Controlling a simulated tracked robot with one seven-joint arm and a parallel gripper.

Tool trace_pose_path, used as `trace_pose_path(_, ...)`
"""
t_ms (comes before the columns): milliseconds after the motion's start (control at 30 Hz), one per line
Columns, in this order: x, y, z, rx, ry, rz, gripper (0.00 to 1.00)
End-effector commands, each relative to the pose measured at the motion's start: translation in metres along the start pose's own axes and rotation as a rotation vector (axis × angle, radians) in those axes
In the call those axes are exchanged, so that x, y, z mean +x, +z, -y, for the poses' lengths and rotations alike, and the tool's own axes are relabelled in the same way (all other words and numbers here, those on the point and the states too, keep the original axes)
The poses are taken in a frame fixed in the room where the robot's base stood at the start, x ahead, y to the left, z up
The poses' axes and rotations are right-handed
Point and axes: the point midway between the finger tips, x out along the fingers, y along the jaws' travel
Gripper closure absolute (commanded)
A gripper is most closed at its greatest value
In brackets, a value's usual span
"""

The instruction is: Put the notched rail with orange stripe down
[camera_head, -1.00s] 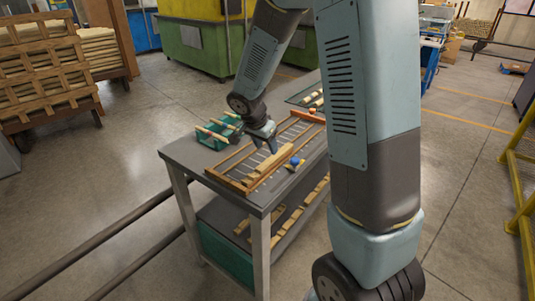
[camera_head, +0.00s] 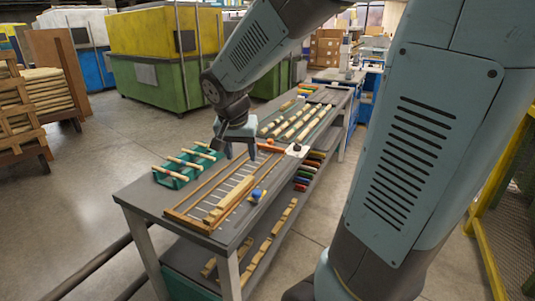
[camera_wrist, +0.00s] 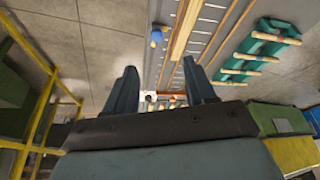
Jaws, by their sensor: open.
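A light wooden rail (camera_head: 230,201) lies at a slant on the slotted rack (camera_head: 184,215) on the grey workbench. Its notches and orange stripe are too small to make out. My gripper (camera_head: 241,154) is above the far part of the rack, apart from the rail, with its fingers spread and empty. In the wrist view the two fingers (camera_wrist: 160,92) stand wide apart with nothing between them. A wooden beam (camera_wrist: 184,28) shows beyond the fingers there.
A blue knob-like piece (camera_head: 256,193) sits beside the rail. A green crate (camera_head: 172,181) with wooden rods across it stands left of the rack. More rails lie on the bench's far part (camera_head: 302,120). Coloured pieces and wood lie on the lower shelf.

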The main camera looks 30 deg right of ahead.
Motion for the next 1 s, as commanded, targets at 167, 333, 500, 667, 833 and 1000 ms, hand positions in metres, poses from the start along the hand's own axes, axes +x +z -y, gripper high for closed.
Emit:
trace_pose_path(167,-0.038,0.019,-0.031,-0.124,-0.064,-0.013,0.45)
trace_pose_path(333,-0.067,0.041,-0.056,-0.257,-0.127,-0.034,0.45)
trace_pose_path(500,-0.091,0.067,-0.076,-0.391,-0.191,-0.069,0.45)
trace_pose_path(667,-0.104,0.086,-0.089,-0.492,-0.236,-0.101,0.45)
trace_pose_path(833,-0.111,0.097,-0.091,-0.546,-0.257,-0.12,0.45)
trace_pose_path(1000,-0.111,0.098,-0.091,-0.555,-0.26,-0.122,0.45)
